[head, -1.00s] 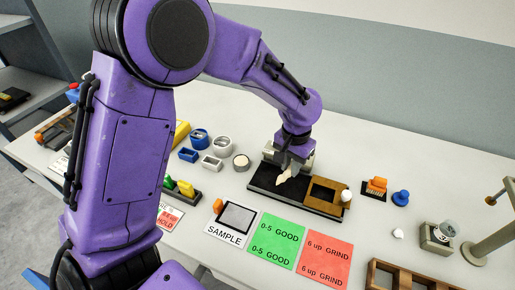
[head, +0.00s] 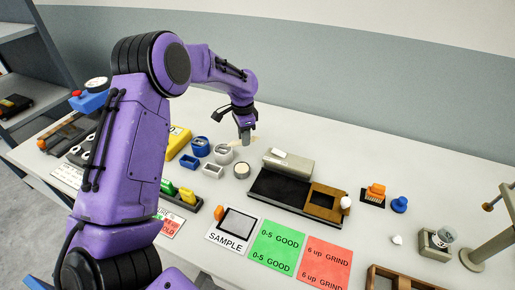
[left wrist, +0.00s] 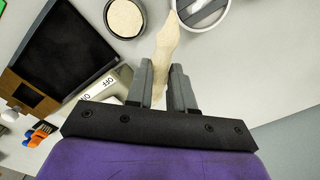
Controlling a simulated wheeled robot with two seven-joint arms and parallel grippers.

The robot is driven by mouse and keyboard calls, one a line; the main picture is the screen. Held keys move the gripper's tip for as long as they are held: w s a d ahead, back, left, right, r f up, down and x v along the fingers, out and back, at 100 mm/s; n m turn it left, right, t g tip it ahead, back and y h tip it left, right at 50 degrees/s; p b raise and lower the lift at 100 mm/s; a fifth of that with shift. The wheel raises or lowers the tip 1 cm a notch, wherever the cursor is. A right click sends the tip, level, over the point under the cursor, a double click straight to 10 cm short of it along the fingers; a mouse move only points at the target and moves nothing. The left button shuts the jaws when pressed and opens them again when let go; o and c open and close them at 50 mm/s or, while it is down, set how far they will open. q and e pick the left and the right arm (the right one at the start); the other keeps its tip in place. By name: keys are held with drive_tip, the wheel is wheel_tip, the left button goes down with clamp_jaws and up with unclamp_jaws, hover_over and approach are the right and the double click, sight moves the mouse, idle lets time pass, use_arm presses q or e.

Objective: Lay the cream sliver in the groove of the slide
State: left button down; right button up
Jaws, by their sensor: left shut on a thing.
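My left gripper (head: 245,140) is in the air behind the small cups, left of the black bed. In the left wrist view its fingers (left wrist: 164,72) are shut on the cream sliver (left wrist: 166,42), a pale tapering strip that sticks out beyond the fingertips. A black bed (head: 268,184) lies on the table, with a brown framed slide (head: 318,205) at its right end, a dark window in it and a white knob beside it. I cannot make out the groove. The bed (left wrist: 65,45) also shows in the left wrist view. My right gripper is not in view.
A beige block (head: 300,168) marked OFF stands behind the bed. A round dish with cream contents (head: 241,170), a white cup (head: 223,154) and a blue cup (head: 200,147) stand left of it. Green (head: 277,247) and red (head: 325,263) cards lie in front. The table behind is clear.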

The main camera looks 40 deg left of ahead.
use_arm(q)
drive_tip(key=p, duration=0.1)
hover_over(254, 156)
wheel_tip(254, 156, down, 5)
drive_tip(key=shift+s+r, duration=0.15)
drive_tip(key=shift+r, duration=0.05)
drive_tip(key=f, duration=0.3)
drive_tip(key=shift+w+d+f+p, duration=0.1)
drive_tip(key=shift+w+f+p, duration=0.1)
drive_tip(key=shift+p, duration=0.15)
drive_tip(key=shift+f, duration=0.15)
drive_tip(key=shift+f, duration=0.1)
drive_tip(key=c, duration=1)
unclamp_jaws()
